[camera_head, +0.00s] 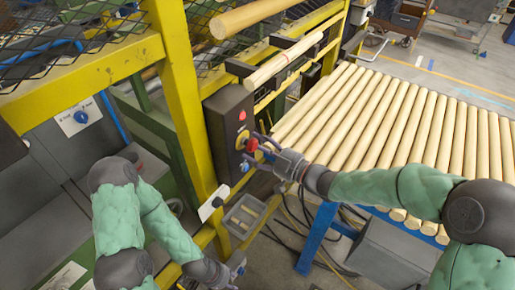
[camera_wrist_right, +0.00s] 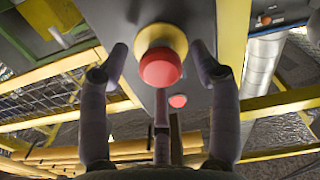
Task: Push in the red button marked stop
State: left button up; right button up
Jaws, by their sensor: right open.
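The red button (camera_wrist_right: 161,68) stands out from a yellow collar (camera_wrist_right: 158,37) on a dark control box (camera_head: 222,120). It also shows in the head view (camera_head: 251,144), partly behind my right gripper. My right gripper (camera_head: 257,151) is open and empty in front of the box. In the right wrist view its fingers (camera_wrist_right: 160,75) are spread around the button, with gaps on both sides. I cannot read any stop marking. My left gripper (camera_head: 236,266) hangs low at the bottom, partly cut off; its jaw state is unclear.
A small red lamp (camera_head: 242,115) is on the box above the button. A yellow post (camera_head: 184,100) stands left of the box. Wooden rods (camera_head: 370,120) lie on a blue-framed table at right. A grey bin (camera_head: 243,214) sits below the box.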

jog(key=shift+a, duration=0.1)
grip_shut()
jog(key=shift+b+x, duration=0.3)
jog(key=shift+x, duration=0.5)
jog(key=shift+c, duration=0.7)
grip_release()
jog(key=shift+w, duration=0.1)
jog(key=shift+o, duration=0.7)
jog(key=shift+w+a, duration=0.1)
jog(key=shift+a, duration=0.05)
